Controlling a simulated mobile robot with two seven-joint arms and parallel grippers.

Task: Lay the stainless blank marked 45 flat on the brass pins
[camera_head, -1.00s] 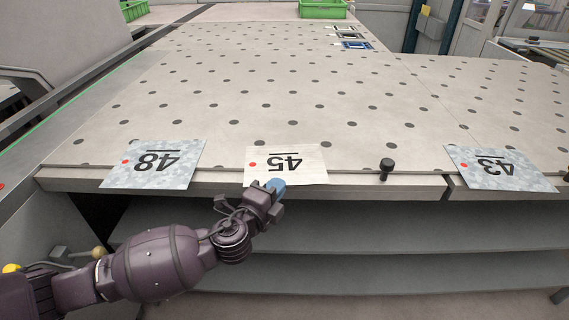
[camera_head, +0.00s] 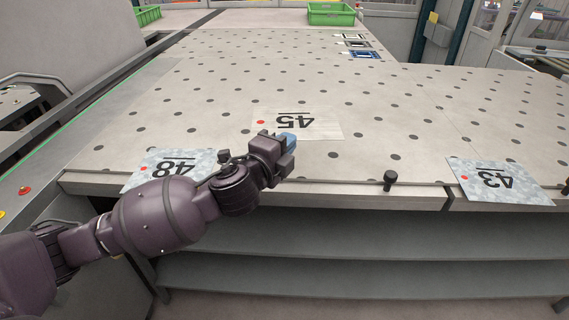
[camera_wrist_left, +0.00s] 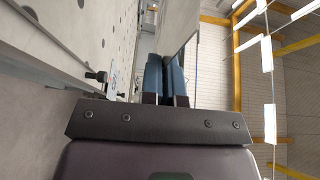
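The stainless blank marked 45 (camera_head: 328,125) is a pale sheet with a red dot, seen above the near part of the dotted table top. My left gripper (camera_head: 290,144), with blue fingers, is shut on its near edge. In the left wrist view the fingers (camera_wrist_left: 166,70) pinch the sheet (camera_wrist_left: 178,28), and a gap shows between it and the table surface. I cannot make out the brass pins in either view. My right gripper is not in view.
Blank 48 (camera_head: 150,162) lies at the table's near edge on the left, partly behind my left arm. Blank 43 (camera_head: 500,184) lies on the right. A black knob (camera_head: 389,179) stands at the front edge. A green bin (camera_head: 331,14) and small framed plates (camera_head: 364,55) are at the back.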

